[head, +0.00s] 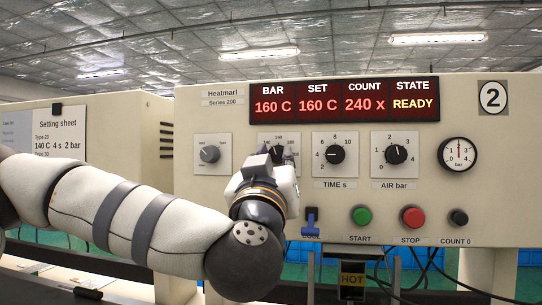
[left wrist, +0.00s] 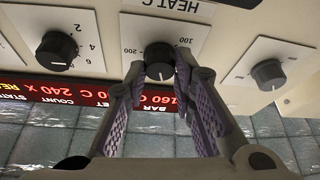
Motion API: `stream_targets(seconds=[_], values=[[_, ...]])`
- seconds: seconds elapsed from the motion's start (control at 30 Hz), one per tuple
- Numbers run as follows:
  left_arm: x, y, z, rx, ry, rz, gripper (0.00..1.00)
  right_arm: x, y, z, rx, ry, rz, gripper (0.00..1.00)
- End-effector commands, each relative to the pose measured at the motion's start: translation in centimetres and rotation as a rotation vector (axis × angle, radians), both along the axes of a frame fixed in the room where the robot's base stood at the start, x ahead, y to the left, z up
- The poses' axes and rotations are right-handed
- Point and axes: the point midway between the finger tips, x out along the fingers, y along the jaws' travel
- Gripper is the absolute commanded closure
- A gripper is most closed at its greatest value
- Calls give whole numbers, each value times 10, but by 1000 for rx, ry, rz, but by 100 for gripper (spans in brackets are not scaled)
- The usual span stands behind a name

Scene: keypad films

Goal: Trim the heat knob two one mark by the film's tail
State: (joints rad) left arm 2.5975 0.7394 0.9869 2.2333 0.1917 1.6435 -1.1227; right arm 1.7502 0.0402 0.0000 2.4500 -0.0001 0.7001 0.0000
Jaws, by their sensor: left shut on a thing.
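The heat knob (left wrist: 158,58) is a black round knob on a white plate lettered "HEAT C", seen upside down in the left wrist view. A light pointer line shows on it. My left gripper (left wrist: 160,82) has its two fingers closed on the knob, one on each side. In the head view my left gripper (head: 277,158) covers the knob and most of its dial plate (head: 266,139). The red display (head: 345,102) reads BAR 160 C, SET 160 C, COUNT 240 x, STATE READY. My right gripper is not in view. I see no film.
The time knob (head: 335,154) and air knob (head: 396,154) are to the right, a grey knob (head: 210,154) to the left. Below are a blue lever (head: 310,222), green (head: 361,216), red (head: 412,217) and black (head: 458,218) buttons. A setting sheet (head: 58,138) hangs at left.

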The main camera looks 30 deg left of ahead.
Motion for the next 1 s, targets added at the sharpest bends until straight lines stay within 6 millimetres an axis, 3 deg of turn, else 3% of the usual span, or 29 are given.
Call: stream_targets(seconds=[0.5,1.0], values=[[2,-3,2,-353,-95,0,100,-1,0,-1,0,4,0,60],[2,-3,2,-453,-120,0,100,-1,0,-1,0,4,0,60]])
